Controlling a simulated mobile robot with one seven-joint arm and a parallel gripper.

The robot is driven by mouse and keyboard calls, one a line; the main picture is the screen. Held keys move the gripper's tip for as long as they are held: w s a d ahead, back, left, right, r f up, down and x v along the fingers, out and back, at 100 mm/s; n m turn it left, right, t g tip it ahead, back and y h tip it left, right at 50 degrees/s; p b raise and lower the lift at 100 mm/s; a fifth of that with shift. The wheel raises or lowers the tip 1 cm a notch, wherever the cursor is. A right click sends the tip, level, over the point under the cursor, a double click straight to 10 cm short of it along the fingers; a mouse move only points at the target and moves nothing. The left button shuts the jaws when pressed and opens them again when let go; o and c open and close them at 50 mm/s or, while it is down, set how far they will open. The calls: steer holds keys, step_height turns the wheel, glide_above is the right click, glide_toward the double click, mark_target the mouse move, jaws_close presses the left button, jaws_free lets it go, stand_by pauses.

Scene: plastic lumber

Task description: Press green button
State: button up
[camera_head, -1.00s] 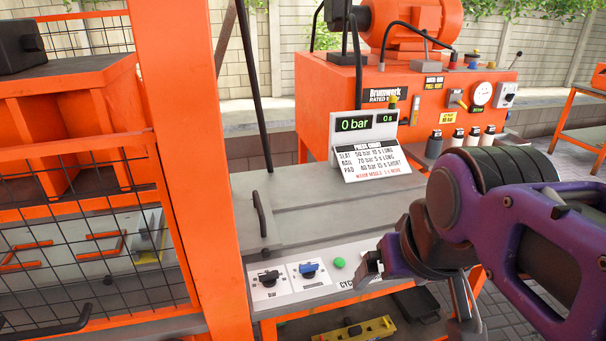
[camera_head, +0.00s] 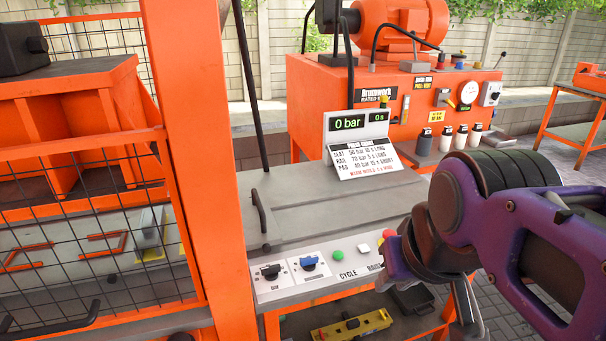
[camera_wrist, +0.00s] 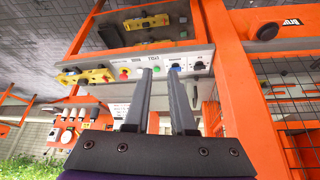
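The green button (camera_head: 338,254) is a small round cap on the light front panel (camera_head: 295,291) of the press bench, above the word CYCLE. It also shows in the wrist view (camera_wrist: 156,69), close to the fingertips and partly between them in the picture. My gripper (camera_wrist: 161,73) has its two grey fingers apart, with nothing between them. The fingers point toward the panel; whether they touch it I cannot tell.
On the same panel are a black knob (camera_head: 271,272), a blue knob (camera_head: 309,263), a white button (camera_head: 363,248) and a red button (camera_head: 389,234). The display (camera_head: 357,122) reads 0 bar and 0 s. An orange post (camera_head: 195,150) stands left of the panel.

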jaws_close()
stand_by(1.1)
